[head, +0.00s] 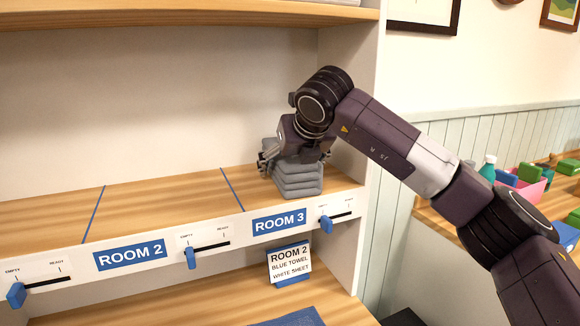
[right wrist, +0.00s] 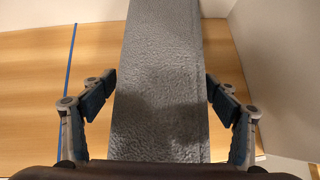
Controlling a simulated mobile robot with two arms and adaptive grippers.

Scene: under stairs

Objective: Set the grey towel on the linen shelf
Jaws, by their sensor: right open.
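The grey towel (head: 298,182), folded into a stack of layers, rests on the wooden linen shelf (head: 160,205). It lies in the rightmost section, right of a blue dividing line and above the ROOM 3 label (head: 280,222). My right gripper (head: 292,158) is over the towel from above. In the right wrist view the towel (right wrist: 160,80) runs between the fingers of my right gripper (right wrist: 158,98). The fingers are open, with a visible gap on each side of the towel. My left gripper is not in view.
The shelf sections to the left are bare. Blue sliders (head: 190,258) line the front edge. A ROOM 2 card (head: 289,262) reads blue towel, white sheet. An upper shelf (head: 170,14) and a right side wall (head: 350,90) bound the space. A blue cloth (head: 290,318) lies below.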

